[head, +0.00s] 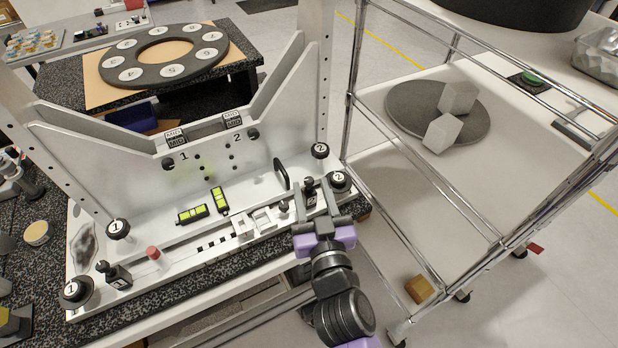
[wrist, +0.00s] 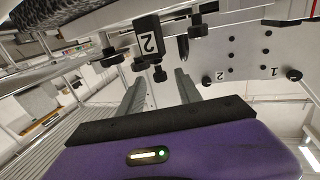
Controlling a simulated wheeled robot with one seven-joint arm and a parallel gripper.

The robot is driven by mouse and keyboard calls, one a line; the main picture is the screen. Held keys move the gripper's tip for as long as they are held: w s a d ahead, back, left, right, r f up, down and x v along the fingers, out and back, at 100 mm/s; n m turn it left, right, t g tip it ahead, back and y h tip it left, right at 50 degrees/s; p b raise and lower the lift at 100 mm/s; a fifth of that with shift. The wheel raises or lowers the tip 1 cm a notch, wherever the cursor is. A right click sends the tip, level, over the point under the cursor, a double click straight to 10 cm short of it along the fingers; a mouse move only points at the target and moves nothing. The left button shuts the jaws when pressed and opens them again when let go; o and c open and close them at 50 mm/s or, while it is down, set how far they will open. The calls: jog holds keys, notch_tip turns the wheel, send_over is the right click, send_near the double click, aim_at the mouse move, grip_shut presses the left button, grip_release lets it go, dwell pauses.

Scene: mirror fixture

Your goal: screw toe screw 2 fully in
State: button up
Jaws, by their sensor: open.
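The black toe block labelled 2 shows in the wrist view (wrist: 148,38), with small dark knobs just below it. The one nearest the finger gap seems to be toe screw 2 (wrist: 159,74); it also shows in the head view as a small black knob (head: 309,184) on the rail at the fixture's right end. My gripper (head: 312,190) is open, its fingers on either side of the toe block and screw. In the wrist view the gripper (wrist: 160,78) has nothing clamped between its fingers. Contact and screw depth cannot be told.
A black handle (head: 281,176) stands to the left. A wire-frame cart (head: 440,190) stands to the right. Toe block 1 (head: 118,277) is at the far left.

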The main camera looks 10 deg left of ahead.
aim_at(310, 185)
jog(key=shift+x, duration=1.55)
grip_shut()
